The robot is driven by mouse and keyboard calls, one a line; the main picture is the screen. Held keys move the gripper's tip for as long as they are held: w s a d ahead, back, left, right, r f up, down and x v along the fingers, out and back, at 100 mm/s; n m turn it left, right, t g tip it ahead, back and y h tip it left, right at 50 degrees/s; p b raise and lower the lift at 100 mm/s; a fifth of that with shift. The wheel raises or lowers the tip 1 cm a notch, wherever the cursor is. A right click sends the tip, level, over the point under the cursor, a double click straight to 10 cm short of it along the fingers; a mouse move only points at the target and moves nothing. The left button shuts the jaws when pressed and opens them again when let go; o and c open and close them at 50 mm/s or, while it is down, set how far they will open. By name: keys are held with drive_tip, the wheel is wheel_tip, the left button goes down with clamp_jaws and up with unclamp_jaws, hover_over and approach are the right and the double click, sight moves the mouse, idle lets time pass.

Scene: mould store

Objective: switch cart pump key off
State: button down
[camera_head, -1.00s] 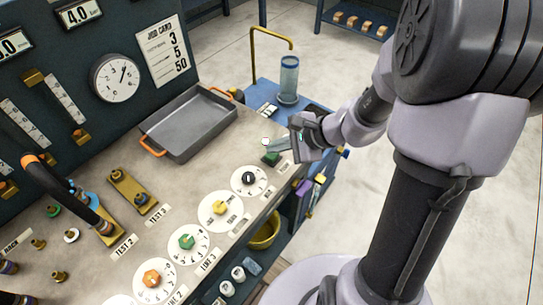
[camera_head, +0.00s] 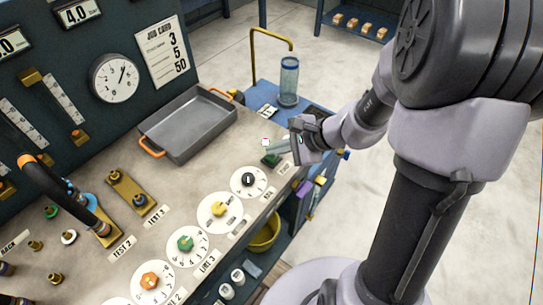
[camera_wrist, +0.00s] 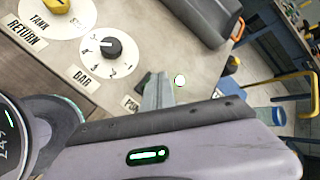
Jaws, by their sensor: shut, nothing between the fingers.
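The pump station sits near the right end of the bench, with a partly hidden label (camera_wrist: 132,103) starting "PU" in the wrist view. A small dark green part (camera_head: 270,159) lies just below my fingers in the head view; its key position cannot be told. A small round white spot with a reddish rim (camera_head: 266,142) is at my fingertips and also shows in the wrist view (camera_wrist: 180,80). My gripper (camera_head: 273,147) is shut and empty, its fingers low over the bench beside these parts. In the wrist view, the fingers (camera_wrist: 158,92) hide part of the station.
The black-knobbed dial (camera_head: 249,180) marked BAR is close by, then a yellow-knobbed dial (camera_head: 219,210) and a green-knobbed one (camera_head: 186,244). A grey tray (camera_head: 190,128) with orange handles lies behind. A blue cart (camera_head: 262,97) with a clear cylinder (camera_head: 289,80) adjoins the bench end.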

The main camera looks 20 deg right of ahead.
sight(275, 157)
drive_tip(key=shift+r+p, duration=0.6)
drive_tip(key=shift+r, duration=0.25)
drive_tip(key=shift+r, duration=0.1)
wheel_tip(275, 157, up, 6)
drive_tip(key=p, duration=0.4)
